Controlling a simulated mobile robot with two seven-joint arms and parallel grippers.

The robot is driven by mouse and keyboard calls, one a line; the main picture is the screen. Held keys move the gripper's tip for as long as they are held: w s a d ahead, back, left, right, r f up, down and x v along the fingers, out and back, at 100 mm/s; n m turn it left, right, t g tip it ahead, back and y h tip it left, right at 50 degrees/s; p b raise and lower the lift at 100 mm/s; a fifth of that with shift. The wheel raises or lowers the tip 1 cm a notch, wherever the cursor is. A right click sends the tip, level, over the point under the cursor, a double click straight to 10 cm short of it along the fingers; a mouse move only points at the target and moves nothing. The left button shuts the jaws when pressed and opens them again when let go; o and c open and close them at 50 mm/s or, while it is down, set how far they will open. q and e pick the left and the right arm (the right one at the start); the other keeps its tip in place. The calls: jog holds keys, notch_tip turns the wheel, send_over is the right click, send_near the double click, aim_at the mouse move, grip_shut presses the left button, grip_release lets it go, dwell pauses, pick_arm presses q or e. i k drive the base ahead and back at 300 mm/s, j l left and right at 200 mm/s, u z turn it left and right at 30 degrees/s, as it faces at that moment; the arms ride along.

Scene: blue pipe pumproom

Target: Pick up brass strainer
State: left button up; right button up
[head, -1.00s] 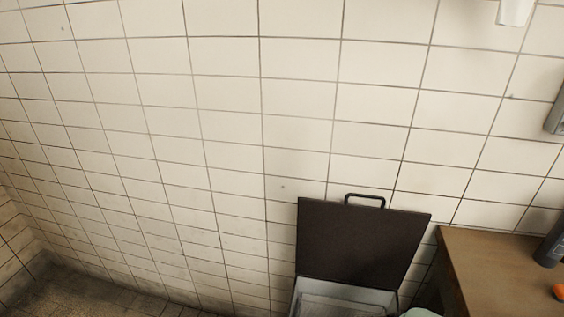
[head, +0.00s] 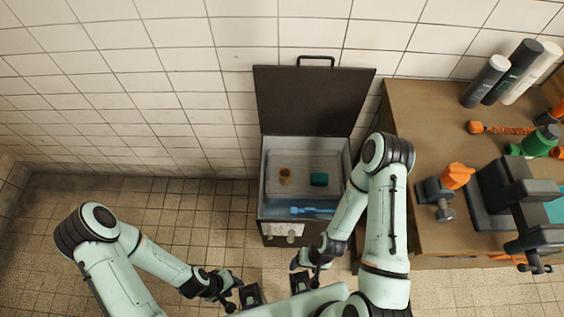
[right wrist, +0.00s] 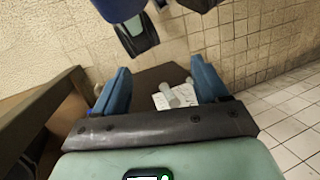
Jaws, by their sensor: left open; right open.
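The brass strainer (head: 285,176) is a small yellow-brown cup shape. It lies inside the open chest (head: 264,185), left of a teal block (head: 319,179) and behind a blue tool (head: 310,210). My left gripper (head: 236,294) is open and empty, low in front of the chest and to its left. My right gripper (head: 304,272) is open and empty, just in front of the chest. In the right wrist view its blue fingers (right wrist: 162,86) stand apart, with the chest's white label (right wrist: 172,97) showing between them. The strainer is not seen there.
The chest's dark lid (head: 314,98) stands open against the tiled wall. A wooden bench (head: 420,110) stands close on the right, with bottles, a vise (head: 500,195) and an orange-handled tool (head: 457,176). The floor left of the chest is clear.

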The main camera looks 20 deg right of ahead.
aim_at(284, 174)
jog(key=j+z, duration=0.3)
jog(key=j, duration=0.45)
jog(key=i+j+z, duration=0.2)
jog(key=j, duration=0.3)
jog(key=j+z, duration=0.2)
jog(key=j, duration=0.3)
jog(key=i+j+z, duration=0.4)
jog(key=j, duration=0.35)
jog(key=i+l, duration=0.25)
jog(key=i, duration=0.1)
